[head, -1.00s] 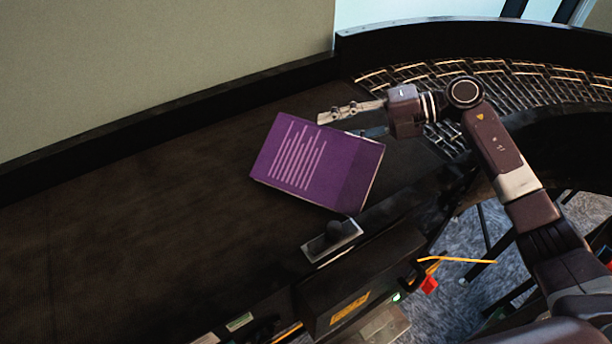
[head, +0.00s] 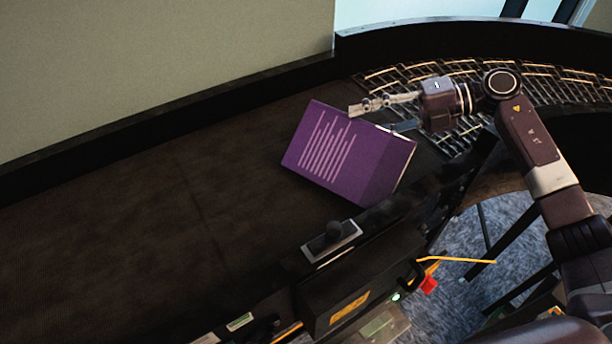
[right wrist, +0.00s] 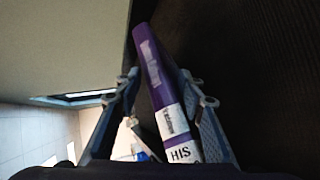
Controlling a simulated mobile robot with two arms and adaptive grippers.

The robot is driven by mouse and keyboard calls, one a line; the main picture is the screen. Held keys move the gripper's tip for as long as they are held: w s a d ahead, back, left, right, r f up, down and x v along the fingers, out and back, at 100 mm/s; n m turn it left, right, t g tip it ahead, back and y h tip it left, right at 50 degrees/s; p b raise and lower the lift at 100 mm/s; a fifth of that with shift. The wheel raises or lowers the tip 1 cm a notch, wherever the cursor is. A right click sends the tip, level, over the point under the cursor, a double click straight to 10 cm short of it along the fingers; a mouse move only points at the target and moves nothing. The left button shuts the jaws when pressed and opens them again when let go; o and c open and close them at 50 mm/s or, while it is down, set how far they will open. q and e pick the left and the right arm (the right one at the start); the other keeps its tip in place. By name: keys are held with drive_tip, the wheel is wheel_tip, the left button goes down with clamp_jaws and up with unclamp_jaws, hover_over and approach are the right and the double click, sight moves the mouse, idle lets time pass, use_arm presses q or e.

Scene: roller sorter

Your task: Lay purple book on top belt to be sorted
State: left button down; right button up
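The purple book (head: 345,152) with pale lines on its cover is over the dark belt (head: 110,235), toward its right end. The book is slightly tilted, its thick right edge showing. My right gripper (head: 378,114) is at the book's far right corner, pointing left. In the right wrist view the book's spine (right wrist: 158,82), with white labels near my palm, lies between the two fingers (right wrist: 160,90). Narrow gaps show beside the spine, so the fingers look open around it. Whether the book's underside fully rests on the belt is hidden. My left gripper is out of view.
A curved roller track (head: 540,85) lies beyond the belt's right end. A dark side rail (head: 180,105) and wall run along the back. A front-side box (head: 365,285) carries a yellow label and a red part (head: 429,284). The belt left of the book is clear.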

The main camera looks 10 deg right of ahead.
wheel_tip(320, 180, up, 7)
drive_tip(key=d+p, duration=0.2)
drive_tip(key=p, duration=0.1)
drive_tip(key=shift+s+d, duration=0.3)
drive_tip(key=shift+s, duration=0.15)
